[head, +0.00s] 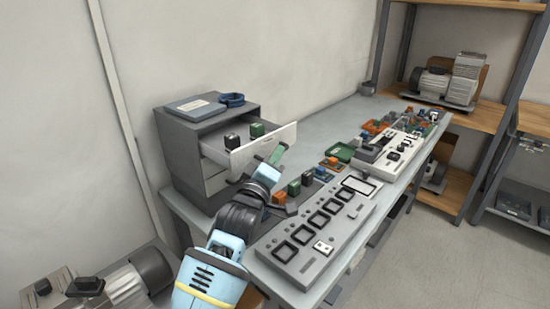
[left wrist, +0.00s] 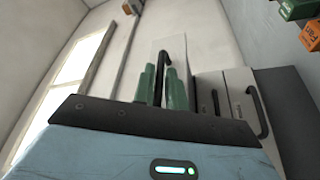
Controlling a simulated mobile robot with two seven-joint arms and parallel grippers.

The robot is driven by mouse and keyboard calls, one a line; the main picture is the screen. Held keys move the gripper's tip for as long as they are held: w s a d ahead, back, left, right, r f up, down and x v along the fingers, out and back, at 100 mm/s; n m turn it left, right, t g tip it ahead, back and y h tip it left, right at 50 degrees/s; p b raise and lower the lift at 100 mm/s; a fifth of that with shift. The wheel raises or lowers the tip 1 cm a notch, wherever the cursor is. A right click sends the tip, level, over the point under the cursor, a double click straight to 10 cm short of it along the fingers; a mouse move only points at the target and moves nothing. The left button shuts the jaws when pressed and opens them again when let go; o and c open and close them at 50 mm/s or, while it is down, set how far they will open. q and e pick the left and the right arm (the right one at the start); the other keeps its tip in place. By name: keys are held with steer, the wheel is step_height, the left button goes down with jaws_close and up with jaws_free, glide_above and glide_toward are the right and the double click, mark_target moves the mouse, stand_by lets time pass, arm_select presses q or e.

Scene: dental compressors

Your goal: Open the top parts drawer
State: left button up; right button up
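The grey parts cabinet (head: 185,150) stands at the left end of the bench. Its top drawer (head: 265,149) is pulled out, with a black block (head: 232,141) and a green block (head: 257,130) inside. My left gripper (head: 277,154) is at the outer face of the drawer front. In the left wrist view its two green fingers (left wrist: 160,88) stand close on either side of the black drawer handle (left wrist: 163,58), appearing shut on it. In the head view the gripper hides the handle. The lower drawers (head: 216,183) look closed; two lower handles show in the left wrist view (left wrist: 258,112). My right gripper is not in view.
A blue ring (head: 231,99) and a flat booklet (head: 195,106) lie on the cabinet. Several small coloured blocks (head: 294,188) and a grey panel with square frames (head: 318,230) lie on the bench near my left arm. Shelving with compressors (head: 445,80) stands at the right.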

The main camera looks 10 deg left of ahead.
arm_select(q)
steer(key=o, duration=0.3)
steer(key=v, duration=0.7)
steer(key=shift+s, duration=0.35)
steer(key=shift+a+f, duration=0.1)
steer(key=shift+f, duration=0.05)
